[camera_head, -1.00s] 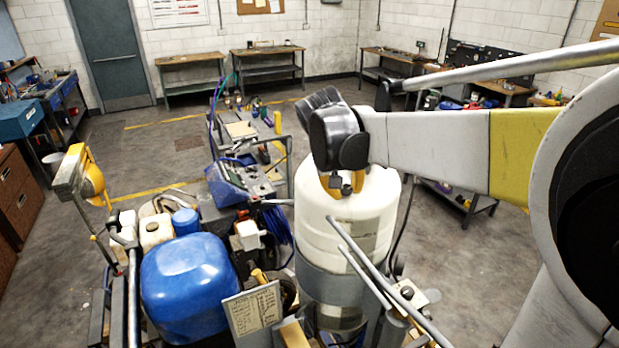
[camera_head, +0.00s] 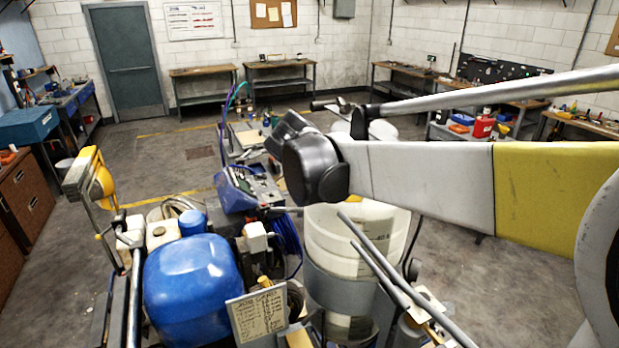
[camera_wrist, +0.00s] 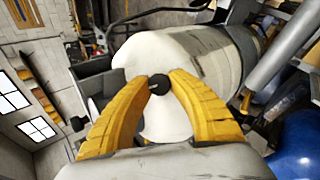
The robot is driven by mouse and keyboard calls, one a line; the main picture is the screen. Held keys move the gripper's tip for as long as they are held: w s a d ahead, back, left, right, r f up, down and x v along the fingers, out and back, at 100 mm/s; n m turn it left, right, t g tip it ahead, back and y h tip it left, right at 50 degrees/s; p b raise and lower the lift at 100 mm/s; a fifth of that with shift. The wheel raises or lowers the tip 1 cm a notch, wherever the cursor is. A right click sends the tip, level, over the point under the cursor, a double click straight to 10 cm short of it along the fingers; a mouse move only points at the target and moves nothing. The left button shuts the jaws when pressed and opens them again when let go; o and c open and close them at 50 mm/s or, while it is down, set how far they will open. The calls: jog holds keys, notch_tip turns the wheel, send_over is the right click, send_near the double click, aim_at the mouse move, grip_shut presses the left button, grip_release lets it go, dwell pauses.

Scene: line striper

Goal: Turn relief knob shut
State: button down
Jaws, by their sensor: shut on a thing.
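In the wrist view, the two yellow fingers of my gripper (camera_wrist: 159,86) meet around a small dark round knob (camera_wrist: 159,83), which looks like the relief knob. The fingertips touch it from both sides. Behind it is a white, rounded tank or drum (camera_wrist: 195,50); I cannot tell how the knob joins what is behind it. In the head view, my black wrist joint hides the fingers and the knob. The white drum (camera_head: 355,235) stands upright there, just below and right of my wrist.
A blue tank (camera_head: 190,285), a written card (camera_head: 257,313) and a yellow-headed post (camera_head: 92,185) crowd the machine at the left. Slanted grey bars (camera_head: 385,270) rise close to the drum's right side. Open floor lies at the right and far left.

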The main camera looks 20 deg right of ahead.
jog(key=shift+n, duration=0.6)
jog(key=shift+h+b, duration=0.3)
jog(key=shift+b, duration=0.05)
jog(key=c, duration=1.2)
grip_release()
jog(key=shift+o, duration=0.2)
jog(key=v, duration=1.2)
jog(key=shift+s, duration=0.25)
jog(key=shift+d, duration=0.1)
